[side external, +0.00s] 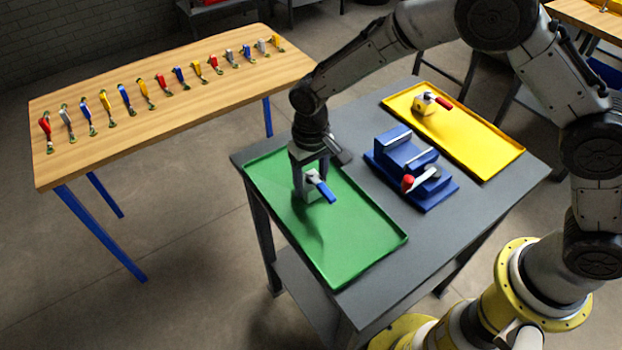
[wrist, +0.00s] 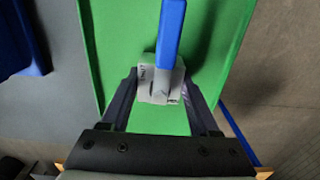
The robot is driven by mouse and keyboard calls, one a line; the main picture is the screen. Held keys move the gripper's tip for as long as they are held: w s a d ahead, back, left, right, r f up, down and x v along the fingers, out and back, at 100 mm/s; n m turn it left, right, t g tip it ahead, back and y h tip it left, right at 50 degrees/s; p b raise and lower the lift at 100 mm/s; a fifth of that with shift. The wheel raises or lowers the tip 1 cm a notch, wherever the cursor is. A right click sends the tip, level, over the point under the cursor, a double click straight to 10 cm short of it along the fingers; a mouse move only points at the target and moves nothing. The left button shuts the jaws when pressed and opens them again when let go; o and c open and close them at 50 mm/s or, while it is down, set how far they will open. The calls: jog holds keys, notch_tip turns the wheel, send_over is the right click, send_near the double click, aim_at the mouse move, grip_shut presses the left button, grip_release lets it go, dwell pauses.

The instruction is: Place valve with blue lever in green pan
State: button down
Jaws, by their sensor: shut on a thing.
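The valve with the blue lever has a grey metal body (side external: 312,177) and a blue lever (side external: 325,191); it also shows in the wrist view, with its body (wrist: 158,88) between my fingers and the lever pointing to the top. My gripper (side external: 307,185) points down and is shut on the valve body. The green pan (side external: 362,246) lies on the near left part of the grey table, and the valve is over its far end. I cannot tell whether the valve touches the pan floor. The pan's green floor also fills the middle of the wrist view (wrist: 115,50).
A blue fixture (side external: 430,192) with a red-levered valve (side external: 408,184) stands right of the pan. Beyond it, a yellow pan (side external: 470,135) holds another red-levered valve (side external: 425,104). A wooden table (side external: 180,120) at left carries a row of several coloured-lever valves. The green pan's near half is clear.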

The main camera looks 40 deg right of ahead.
aim_at(312, 175)
jog(key=shift+c, duration=0.6)
grip_release()
jog(key=shift+f, duration=0.1)
notch_tip(312, 175, up, 12)
jog(key=shift+r, duration=0.2)
